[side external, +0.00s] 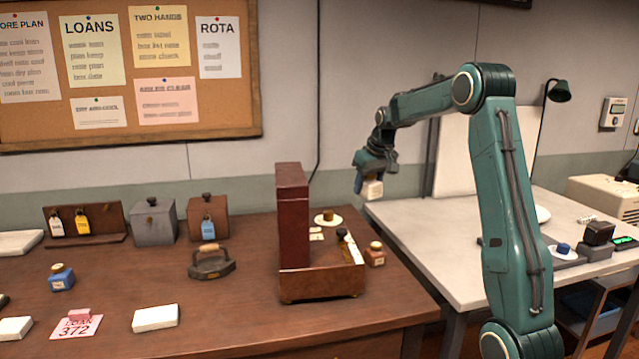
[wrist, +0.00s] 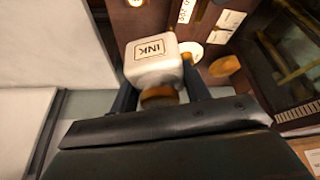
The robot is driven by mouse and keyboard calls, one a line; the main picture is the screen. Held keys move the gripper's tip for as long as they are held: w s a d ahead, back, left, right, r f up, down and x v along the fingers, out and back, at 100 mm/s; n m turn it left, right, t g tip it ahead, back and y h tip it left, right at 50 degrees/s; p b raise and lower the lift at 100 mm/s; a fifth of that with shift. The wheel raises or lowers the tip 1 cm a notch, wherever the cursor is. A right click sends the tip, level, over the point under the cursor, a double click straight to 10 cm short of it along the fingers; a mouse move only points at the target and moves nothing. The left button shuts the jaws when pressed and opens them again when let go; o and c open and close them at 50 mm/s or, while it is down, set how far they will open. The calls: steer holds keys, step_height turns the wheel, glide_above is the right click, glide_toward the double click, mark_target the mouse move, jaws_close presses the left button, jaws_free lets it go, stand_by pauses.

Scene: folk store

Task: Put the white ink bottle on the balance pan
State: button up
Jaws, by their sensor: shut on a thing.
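The white ink bottle (wrist: 152,58) is held between the fingers of my gripper (wrist: 160,95), with its INK label showing and its brownish cap toward the gripper in the wrist view. In the side view my gripper (side external: 370,178) is shut on the bottle (side external: 372,190), in the air above the gap between the brown desk and the white table. I cannot tell for certain which thing is the balance pan. A small pale round dish (side external: 328,220) with a brass-coloured piece on it lies beyond the brown wooden box. It seems to show in the wrist view (wrist: 192,52) too.
The brown wooden box (side external: 315,280) with its tall upright panel (side external: 292,215) stands on the desk (side external: 230,310). A brown bottle (side external: 375,254) stands to its right. A flat iron (side external: 211,264) and a blue bottle (side external: 62,277) are farther left. The white table's near part (side external: 430,235) is clear.

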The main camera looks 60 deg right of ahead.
steer(key=w+f, duration=0.3)
steer(key=w, duration=1.9)
steer(key=shift+a, duration=0.15)
steer(key=shift+f, duration=0.1)
steer(key=shift+f, duration=0.1)
steer(key=shift+f, duration=2.45)
steer(key=shift+f, duration=0.1)
steer(key=o, duration=1.1)
